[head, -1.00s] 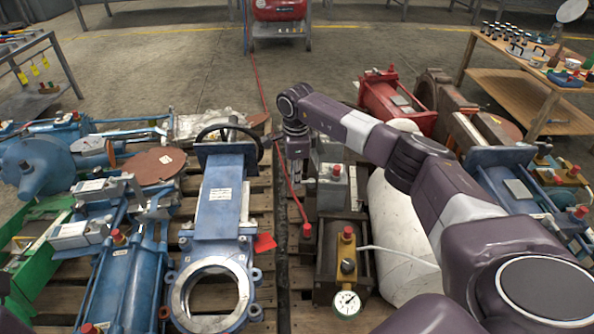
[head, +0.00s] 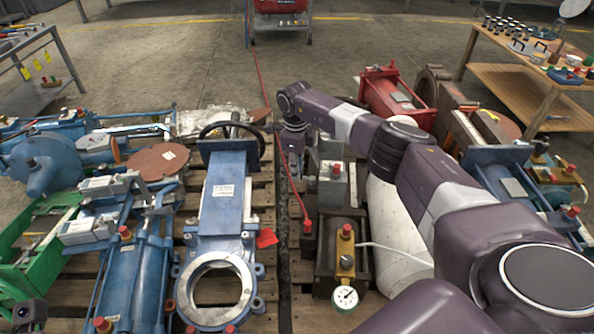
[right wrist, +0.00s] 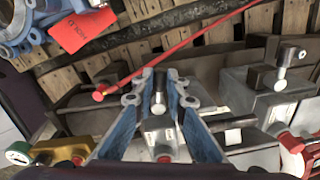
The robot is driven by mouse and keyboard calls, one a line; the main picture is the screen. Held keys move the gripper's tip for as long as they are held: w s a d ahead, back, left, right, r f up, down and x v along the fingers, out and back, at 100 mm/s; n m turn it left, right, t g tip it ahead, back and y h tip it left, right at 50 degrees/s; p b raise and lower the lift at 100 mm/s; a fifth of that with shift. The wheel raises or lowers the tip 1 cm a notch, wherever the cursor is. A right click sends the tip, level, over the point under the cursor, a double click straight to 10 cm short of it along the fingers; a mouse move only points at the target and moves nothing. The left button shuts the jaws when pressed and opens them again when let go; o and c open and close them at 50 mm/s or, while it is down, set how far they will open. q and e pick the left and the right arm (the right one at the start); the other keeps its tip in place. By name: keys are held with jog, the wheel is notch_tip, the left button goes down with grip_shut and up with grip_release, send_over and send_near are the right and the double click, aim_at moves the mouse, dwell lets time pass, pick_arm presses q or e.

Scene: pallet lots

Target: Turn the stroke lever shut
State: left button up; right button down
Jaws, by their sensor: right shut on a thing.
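My right gripper (head: 296,163) reaches down past the gap between the pallets, beside a grey block with a red cap (head: 335,170). In the right wrist view, the blue fingers of this gripper (right wrist: 160,82) come close together around a short metal pin, which appears to be the stroke lever (right wrist: 158,98). The pin stands above a grey block with a red cap (right wrist: 162,136). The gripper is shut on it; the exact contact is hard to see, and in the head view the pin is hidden. I do not see my left gripper's fingers.
A blue gate valve with a black handwheel (head: 225,195) lies on the left pallet. A pressure gauge (head: 345,298) and a white cylinder (head: 395,225) are right of the gap. A red hose (right wrist: 180,48) runs close by. A similar block with a pin (right wrist: 270,84) stands nearby.

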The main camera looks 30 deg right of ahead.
jog(key=c, duration=1.9)
grip_release()
jog(key=shift+c, duration=0.2)
